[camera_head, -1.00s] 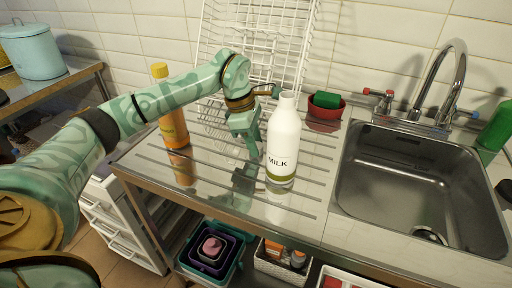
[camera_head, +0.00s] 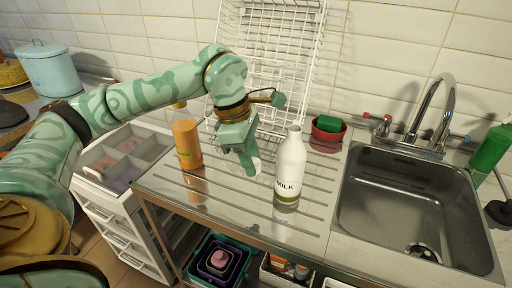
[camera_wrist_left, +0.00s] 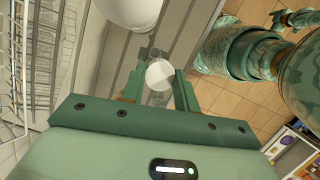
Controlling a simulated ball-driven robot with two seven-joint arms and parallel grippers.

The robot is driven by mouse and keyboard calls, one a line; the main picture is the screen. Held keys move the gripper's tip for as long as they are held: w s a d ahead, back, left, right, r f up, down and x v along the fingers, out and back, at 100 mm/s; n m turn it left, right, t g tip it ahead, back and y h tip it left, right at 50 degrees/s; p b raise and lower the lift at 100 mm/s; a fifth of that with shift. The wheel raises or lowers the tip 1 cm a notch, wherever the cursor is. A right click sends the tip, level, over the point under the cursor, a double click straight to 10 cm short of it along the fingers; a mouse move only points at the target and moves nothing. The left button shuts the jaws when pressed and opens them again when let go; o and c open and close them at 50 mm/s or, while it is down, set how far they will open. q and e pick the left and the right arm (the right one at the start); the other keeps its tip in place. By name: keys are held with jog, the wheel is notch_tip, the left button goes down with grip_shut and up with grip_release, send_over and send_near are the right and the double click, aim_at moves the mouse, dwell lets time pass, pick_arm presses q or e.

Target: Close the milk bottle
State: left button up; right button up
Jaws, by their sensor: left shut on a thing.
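The white milk bottle (camera_head: 290,172), labelled MILK with an olive band, stands upright on the ribbed metal drainboard (camera_head: 240,212). Its neck is bare at the top. My left gripper (camera_head: 252,164) is to the left of the bottle, pointing down and apart from it. It is shut on a small round white cap (camera_head: 257,166), which also shows between the fingertips in the left wrist view (camera_wrist_left: 160,75). Part of the white bottle (camera_wrist_left: 130,12) shows at that view's top edge. My right gripper is not in view.
An orange bottle (camera_head: 187,143) stands left of my gripper. A white wire rack (camera_head: 268,65) leans on the wall behind. A red bowl with a green sponge (camera_head: 328,124) and the sink (camera_head: 415,205) are to the right. The drainboard's front is clear.

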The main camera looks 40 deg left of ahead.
pick_arm(q)
jog(key=shift+s+d+r, duration=0.25)
jog(key=shift+s+r, duration=0.05)
jog(key=shift+s, duration=0.35)
jog(key=shift+s+d+r, duration=0.25)
jog(key=shift+s+r, duration=0.05)
jog(key=shift+s, duration=0.35)
jog(key=s+d+f+m+g+y, duration=0.1)
jog(key=s+d+f+m+g, duration=0.1)
jog(key=m, duration=0.9)
jog(key=s+d+f+m+g+y, duration=0.1)
jog(key=s+d+f+m, duration=0.3)
jog(key=m, duration=0.8)
jog(key=shift+d+f+g+y, duration=0.4)
jog(key=shift+d+f+g, duration=0.25)
jog(key=shift+d, duration=0.35)
jog(key=shift+r, duration=0.15)
